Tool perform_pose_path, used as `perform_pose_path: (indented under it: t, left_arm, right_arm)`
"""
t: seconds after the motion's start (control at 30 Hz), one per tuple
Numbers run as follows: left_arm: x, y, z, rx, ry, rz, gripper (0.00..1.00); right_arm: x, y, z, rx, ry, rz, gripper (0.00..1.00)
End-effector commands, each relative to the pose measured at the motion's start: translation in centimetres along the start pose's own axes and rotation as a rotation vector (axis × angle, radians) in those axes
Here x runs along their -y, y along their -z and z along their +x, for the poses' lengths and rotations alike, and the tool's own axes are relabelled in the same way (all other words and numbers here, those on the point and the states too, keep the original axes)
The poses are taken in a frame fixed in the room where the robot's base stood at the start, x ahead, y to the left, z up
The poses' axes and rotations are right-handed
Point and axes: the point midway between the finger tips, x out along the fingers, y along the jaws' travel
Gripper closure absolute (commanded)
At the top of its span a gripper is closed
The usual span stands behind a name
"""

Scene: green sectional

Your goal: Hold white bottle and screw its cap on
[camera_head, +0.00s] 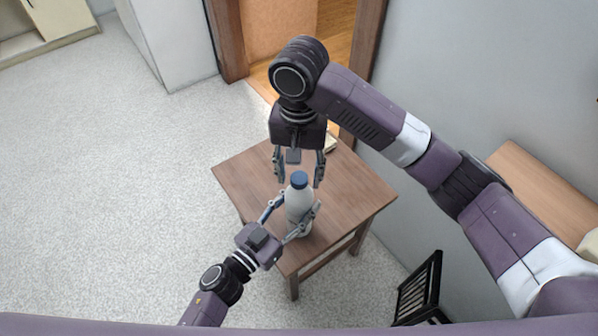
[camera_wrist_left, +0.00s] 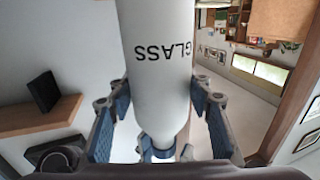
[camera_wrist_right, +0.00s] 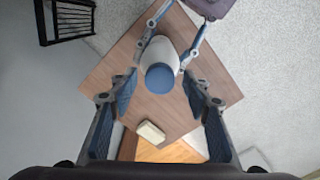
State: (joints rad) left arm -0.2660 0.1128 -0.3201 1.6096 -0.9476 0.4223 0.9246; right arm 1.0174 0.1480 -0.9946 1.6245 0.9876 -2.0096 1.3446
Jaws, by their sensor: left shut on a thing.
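The white bottle (camera_head: 299,207) stands upright over the wooden table, with a blue cap (camera_head: 299,180) on its top. In the left wrist view the bottle (camera_wrist_left: 160,70) shows the word GLASS, and the cap (camera_wrist_left: 158,149) is at the lower end of the picture. My left gripper (camera_head: 293,218) is shut on the bottle's body from the near side. My right gripper (camera_head: 301,178) points down from above, its open fingers on either side of the cap. In the right wrist view the cap (camera_wrist_right: 160,78) lies between the fingers with gaps on both sides. I cannot tell how tightly the cap sits.
The wooden table (camera_head: 350,195) has bare room around the bottle. A small cream block (camera_wrist_right: 151,132) lies near its far edge. A black slatted chair (camera_head: 417,288) stands to the right on the floor. A wooden bench or shelf (camera_head: 540,190) runs along the right wall.

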Motion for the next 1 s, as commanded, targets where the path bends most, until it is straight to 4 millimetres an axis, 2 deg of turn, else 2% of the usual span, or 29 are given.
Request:
perform_pose_path:
  t: [0.27,0.5,0.6,1.0]
  left_arm:
    - [0.0,0.0,0.0,0.0,0.0,-0.001,1.0]
    - [0.0,0.0,0.0,0.0,0.0,-0.001,1.0]
    - [0.0,0.0,0.0,0.0,0.0,-0.001,1.0]
    - [0.0,0.0,0.0,0.0,0.0,-0.002,1.0]
  right_arm:
    - [0.0,0.1,-0.4,-0.002,0.0,-0.001,0.56]
    - [0.0,0.1,-3.5,-0.004,-0.001,-0.002,0.56]
    - [0.0,0.0,-4.3,-0.001,-0.001,-0.001,0.56]
    - [0.0,0.0,-4.5,0.0,-0.001,-0.015,0.58]
